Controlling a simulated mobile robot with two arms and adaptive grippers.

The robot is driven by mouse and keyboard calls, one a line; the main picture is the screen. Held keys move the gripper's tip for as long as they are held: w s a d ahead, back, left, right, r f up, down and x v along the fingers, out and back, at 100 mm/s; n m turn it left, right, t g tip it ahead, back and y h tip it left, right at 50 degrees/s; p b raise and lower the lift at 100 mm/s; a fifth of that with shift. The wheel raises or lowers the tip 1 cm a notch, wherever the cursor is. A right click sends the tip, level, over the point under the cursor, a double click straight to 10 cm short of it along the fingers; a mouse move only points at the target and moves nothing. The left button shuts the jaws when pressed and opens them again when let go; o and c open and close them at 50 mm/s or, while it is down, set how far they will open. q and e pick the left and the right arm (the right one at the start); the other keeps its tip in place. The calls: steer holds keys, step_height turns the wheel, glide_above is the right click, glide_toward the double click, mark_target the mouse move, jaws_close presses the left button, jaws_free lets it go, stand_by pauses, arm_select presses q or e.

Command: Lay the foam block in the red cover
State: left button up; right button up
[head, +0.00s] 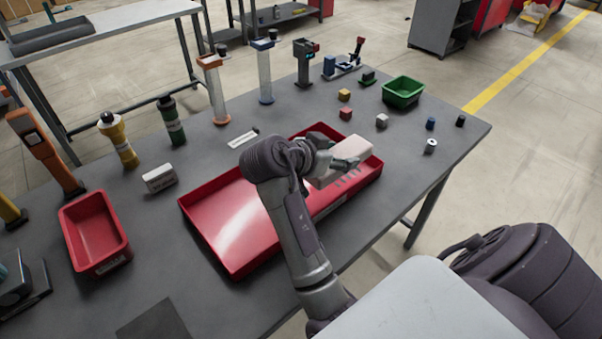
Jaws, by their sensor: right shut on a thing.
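The red cover (219,238) is a large, shallow red tray lying open side up across the middle of the table. My right gripper (341,162) is over the right part of the red cover and is shut on the foam block (355,148), a pale, flat block. My fingers and wrist hide part of the block. The block looks to be at or just above the level of the cover's rim; I cannot tell if it touches the cover. My right arm crosses in front of the cover and hides part of its near wall. My left gripper is not in view.
A smaller red bin (92,232) stands at the left and a green bin (403,91) at the back right. Small coloured cubes lie near the green bin. Several upright tools line the back edge. A white labelled box (160,178) sits left of the cover.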

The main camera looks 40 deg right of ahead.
steer(key=w+a+f, duration=0.1)
steer(key=w, duration=0.1)
steer(key=w+f, duration=0.2)
steer(key=w, duration=0.1)
steer(key=w+a+f, duration=0.1)
steer(key=w+f, duration=0.1)
steer(key=w, duration=0.1)
steer(key=shift+a, duration=0.3)
steer(key=shift+w+a+f, duration=0.1)
steer(key=shift+w+f, duration=0.05)
steer(key=shift+w, duration=0.05)
step_height(320, 180, down, 3)
steer(key=shift+f, duration=0.5)
steer(key=shift+f, duration=0.1)
steer(key=o, duration=0.9)
steer(key=shift+c, duration=0.2)
